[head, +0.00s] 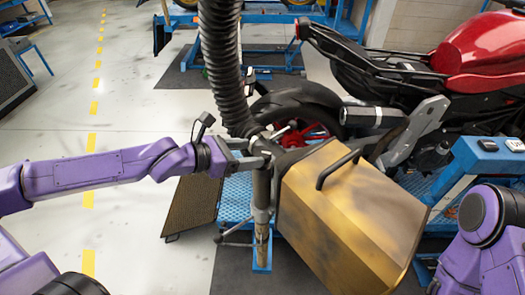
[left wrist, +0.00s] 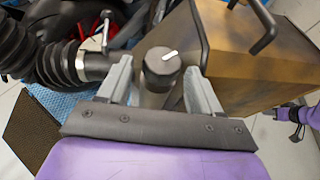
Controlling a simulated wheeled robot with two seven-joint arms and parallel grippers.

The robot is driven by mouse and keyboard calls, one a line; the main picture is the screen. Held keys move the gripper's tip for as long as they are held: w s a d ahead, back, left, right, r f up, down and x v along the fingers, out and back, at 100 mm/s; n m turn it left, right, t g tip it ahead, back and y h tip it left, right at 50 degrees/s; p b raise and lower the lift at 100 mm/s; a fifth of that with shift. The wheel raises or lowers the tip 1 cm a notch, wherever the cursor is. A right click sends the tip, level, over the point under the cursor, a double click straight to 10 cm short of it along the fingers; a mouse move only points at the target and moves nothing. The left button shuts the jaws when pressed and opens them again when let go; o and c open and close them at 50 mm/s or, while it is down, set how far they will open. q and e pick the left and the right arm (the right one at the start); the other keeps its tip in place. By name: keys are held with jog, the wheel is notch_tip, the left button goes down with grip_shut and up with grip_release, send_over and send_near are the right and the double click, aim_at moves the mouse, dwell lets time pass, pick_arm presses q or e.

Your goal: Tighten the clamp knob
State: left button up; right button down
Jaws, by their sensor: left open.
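The clamp knob (left wrist: 162,68) is a dark round knob with a white mark on top, seen in the left wrist view. It stands between the two fingers of my left gripper (left wrist: 163,88), which is open, with a finger on each side of it. Whether the fingers touch the knob I cannot tell. In the head view my left gripper (head: 257,155) reaches in from the left to the top of a metal post (head: 261,190), beside a brass-coloured box (head: 345,220). The knob is hard to make out there. My right arm shows at the lower right, but its gripper is out of view.
A black corrugated hose (head: 222,65) hangs down just behind my left gripper. The box has a black handle (head: 338,168) on top. A red motorcycle (head: 485,45) stands on a blue lift behind. Open floor (head: 140,225) lies to the left.

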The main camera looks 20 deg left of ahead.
aim_at(259, 153)
pick_arm(q)
jog(key=shift+w+d+f, duration=0.4)
jog(key=b+x, duration=0.2)
jog(key=shift+w+d+f, duration=0.15)
jog(key=shift+d+f, duration=0.1)
jog(key=shift+d, duration=0.1)
jog(key=shift+w+d+r, duration=0.1)
jog(key=shift+w+d, duration=0.15)
jog(key=shift+w, duration=0.15)
jog(key=shift+s+r, duration=0.1)
jog(key=shift+s, duration=0.05)
jog(key=shift+a, duration=0.1)
jog(key=c, duration=0.7)
